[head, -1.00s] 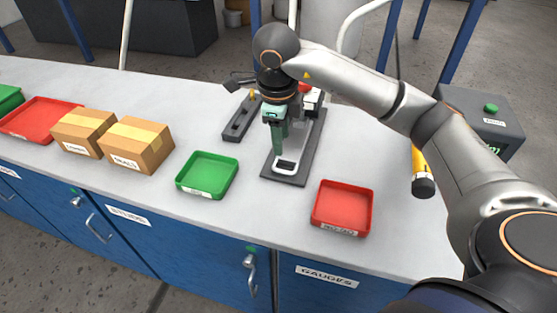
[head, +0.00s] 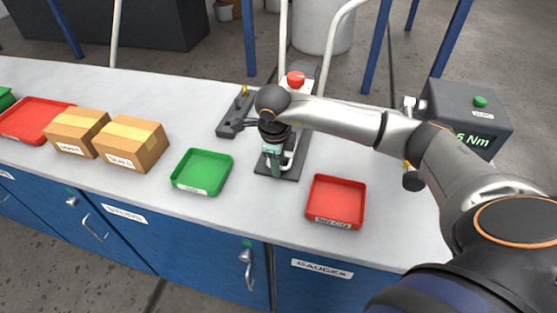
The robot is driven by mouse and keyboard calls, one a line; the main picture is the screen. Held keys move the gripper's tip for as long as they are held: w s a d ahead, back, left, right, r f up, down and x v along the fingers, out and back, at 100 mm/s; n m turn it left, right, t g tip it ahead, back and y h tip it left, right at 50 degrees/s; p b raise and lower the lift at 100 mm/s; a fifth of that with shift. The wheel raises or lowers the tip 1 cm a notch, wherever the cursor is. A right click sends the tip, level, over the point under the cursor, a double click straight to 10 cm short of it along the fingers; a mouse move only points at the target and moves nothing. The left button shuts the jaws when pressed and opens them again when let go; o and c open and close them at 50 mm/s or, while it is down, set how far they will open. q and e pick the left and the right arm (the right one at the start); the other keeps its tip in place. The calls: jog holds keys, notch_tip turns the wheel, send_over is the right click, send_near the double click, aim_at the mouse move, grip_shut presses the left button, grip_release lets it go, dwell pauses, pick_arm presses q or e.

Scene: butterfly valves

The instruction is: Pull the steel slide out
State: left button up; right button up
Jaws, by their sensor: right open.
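The fixture has a dark base plate (head: 291,172) on the bench, with a red knob (head: 296,79) at its far end. A pale loop, apparently the steel slide's handle (head: 289,158), shows partly at the near end. My right gripper (head: 274,171) points down with green fingers at the left side of this loop, close to it. It is open; I cannot tell whether the fingers touch or straddle the loop. My wrist and forearm hide most of the fixture's middle and the rest of the slide. My left gripper is out of view.
A green tray (head: 202,190) stands left of the fixture and a red tray (head: 336,218) right of it. Two cardboard boxes (head: 134,149) stand further left. A dark rail-like fixture (head: 236,110) lies behind left. A grey torque box (head: 466,118) stands at right.

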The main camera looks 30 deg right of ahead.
grip_shut()
dwell(0.3)
dwell(1.1)
